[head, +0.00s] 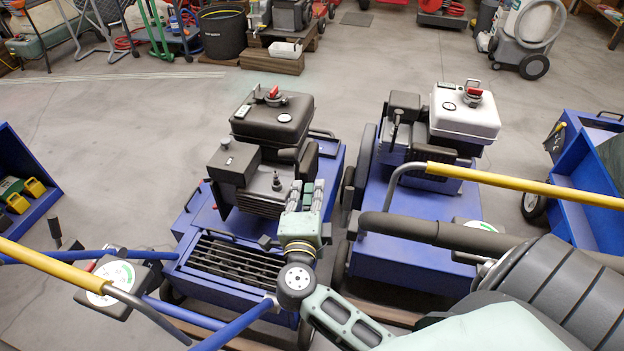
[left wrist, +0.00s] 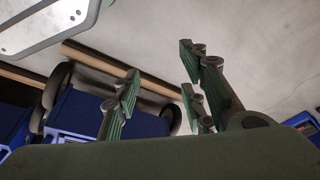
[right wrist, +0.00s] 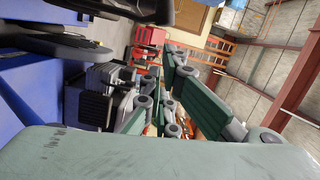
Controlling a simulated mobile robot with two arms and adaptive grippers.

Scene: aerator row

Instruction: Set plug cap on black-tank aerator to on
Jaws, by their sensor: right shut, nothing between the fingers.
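The black-tank aerator is a blue machine (head: 230,262) with a black fuel tank (head: 272,117) and a red tap on top. A small dark upright piece that looks like the plug cap (head: 277,182) stands on its engine (head: 258,200); whether it is seated is too small to tell. My right gripper (head: 309,187) is over the near right side of this engine, just right of the cap and apart from it. It is shut and empty; its fingers also show in the right wrist view (right wrist: 166,75). My left gripper (left wrist: 160,75) is open and empty in the left wrist view, outside the head view.
A white-tank aerator (head: 465,118) stands close on the right. Yellow-gripped handlebars (head: 520,184) cross the right side, and another yellow grip (head: 45,262) with blue bars crosses the lower left. Blue machines stand at both edges. The floor (head: 110,150) left of the black-tank aerator is clear.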

